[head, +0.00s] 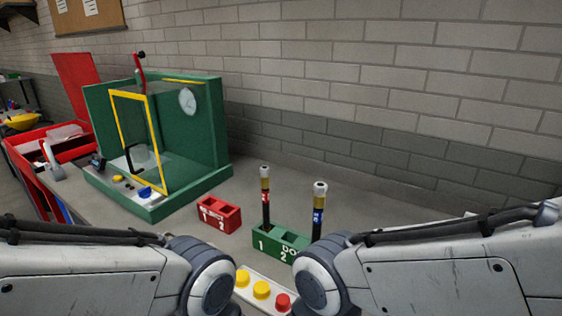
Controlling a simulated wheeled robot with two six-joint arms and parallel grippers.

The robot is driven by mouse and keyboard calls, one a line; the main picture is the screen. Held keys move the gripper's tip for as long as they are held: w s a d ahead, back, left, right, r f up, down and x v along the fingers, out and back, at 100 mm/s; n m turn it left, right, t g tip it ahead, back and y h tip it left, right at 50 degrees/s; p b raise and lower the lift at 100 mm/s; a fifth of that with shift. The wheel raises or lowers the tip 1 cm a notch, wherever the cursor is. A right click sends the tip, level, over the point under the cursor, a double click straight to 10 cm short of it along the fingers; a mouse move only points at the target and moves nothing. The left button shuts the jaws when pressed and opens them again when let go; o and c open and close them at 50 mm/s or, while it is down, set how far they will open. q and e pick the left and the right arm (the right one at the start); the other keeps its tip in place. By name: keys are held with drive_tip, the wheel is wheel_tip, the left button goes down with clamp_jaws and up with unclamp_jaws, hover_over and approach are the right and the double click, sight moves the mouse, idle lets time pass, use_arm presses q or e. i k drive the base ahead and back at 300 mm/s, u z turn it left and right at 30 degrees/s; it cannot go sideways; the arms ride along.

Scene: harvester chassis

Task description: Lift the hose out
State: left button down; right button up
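Two short black hoses with gold collars and pale tips stand upright at the green block marked 1 and 2 (268,243). The hose with the red label (266,208) stands at the block's left part, by the 1. The hose with the blue label (318,216) stands at its right end; its foot is partly hidden, so I cannot tell how it sits. My two arms come in from the lower left and lower right, in front of the block. Neither gripper shows in the head view.
A red block marked 1 and 2 (218,214) with empty-looking slots stands left of the green one. A green chassis (205,128) with a yellow-framed door stands further left, beside a red toolbox (20,150). A panel with yellow and red buttons (262,290) lies between my arms.

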sight(321, 188)
drive_tip(key=z, duration=1.35)
drive_tip(key=k, duration=1)
drive_tip(key=u, duration=0.7)
drive_tip(key=i, duration=0.7)
drive_tip(key=u, duration=0.05)
